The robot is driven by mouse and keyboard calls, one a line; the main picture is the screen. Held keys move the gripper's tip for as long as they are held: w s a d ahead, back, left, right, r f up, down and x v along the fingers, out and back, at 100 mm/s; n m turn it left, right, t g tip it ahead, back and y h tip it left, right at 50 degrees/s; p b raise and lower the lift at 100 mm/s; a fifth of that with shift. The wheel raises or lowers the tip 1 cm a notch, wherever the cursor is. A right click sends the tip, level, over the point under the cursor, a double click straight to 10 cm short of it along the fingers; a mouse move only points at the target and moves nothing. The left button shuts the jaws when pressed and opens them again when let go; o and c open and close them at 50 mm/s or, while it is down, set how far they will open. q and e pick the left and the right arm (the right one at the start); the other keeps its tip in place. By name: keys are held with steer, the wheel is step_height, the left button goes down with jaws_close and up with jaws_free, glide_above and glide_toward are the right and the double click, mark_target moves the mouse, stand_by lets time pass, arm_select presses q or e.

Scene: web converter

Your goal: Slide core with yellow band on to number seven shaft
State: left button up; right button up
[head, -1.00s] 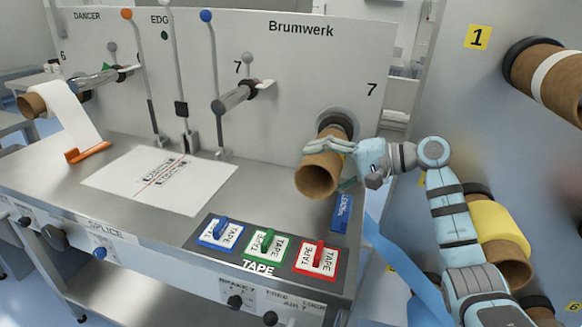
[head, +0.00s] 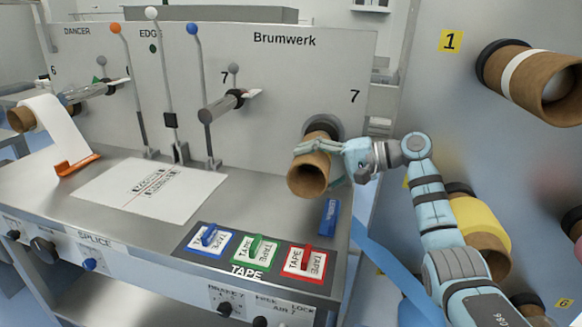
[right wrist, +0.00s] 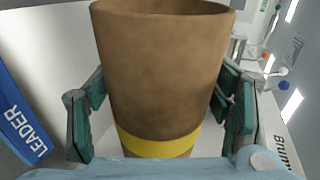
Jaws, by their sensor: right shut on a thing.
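The brown core (head: 308,176) is in my right gripper (head: 322,164), in front of the panel in the head view. In the right wrist view the core (right wrist: 163,75) fills the middle, with its yellow band (right wrist: 158,143) near the lower end. The gripper fingers (right wrist: 160,112) press on both its sides. The number seven shaft's dark hub (head: 322,125) shows just behind the core, beside the larger 7. The core hides the rest of that shaft, so I cannot tell whether the core is around it. The left gripper is not in view.
A smaller shaft (head: 222,105) also marked 7 sticks out left of the core. Below are the tape pads (head: 254,250) and the blue leader block (head: 329,216). At right, a rack holds a white-banded core (head: 535,78) and a yellow-wrapped core (head: 480,228).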

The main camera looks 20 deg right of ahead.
steer(key=shift+w+d+r, duration=0.1)
steer(key=shift+d+r, duration=0.05)
steer(key=shift+r, duration=0.3)
steer(key=shift+w+d+r, duration=0.1)
steer(key=shift+r, duration=0.35)
steer(key=shift+c, duration=0.8)
steer(key=o, duration=1.8)
steer(key=shift+s, duration=0.1)
steer(key=shift+f, duration=0.1)
steer(key=shift+d, duration=0.1)
